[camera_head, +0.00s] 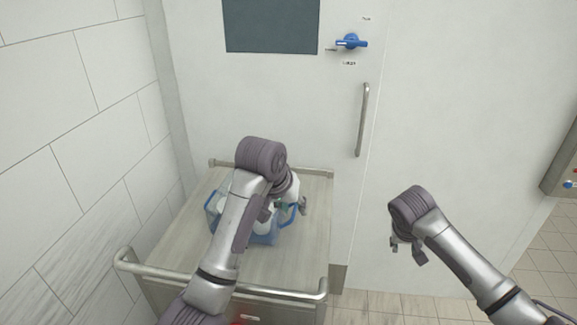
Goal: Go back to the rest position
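My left arm reaches over a cart, and its gripper (291,208) is beside the right part of a blue container (265,239). The arm covers much of the container, and some whitish contents show in it. One dark finger sticks out to the right, and the other is not clear, so I cannot tell whether this gripper is open or touching the container. My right gripper (408,250) hangs pointing down in front of the white wall, right of the cart. Its two fingers are apart with nothing seen between them.
The wooden-topped cart (304,255) has metal rails (290,295) and stands against a white door with a handle (362,120) and blue knob (352,42). A tiled wall (60,130) is close on the left. Tiled floor (400,305) is free right of the cart.

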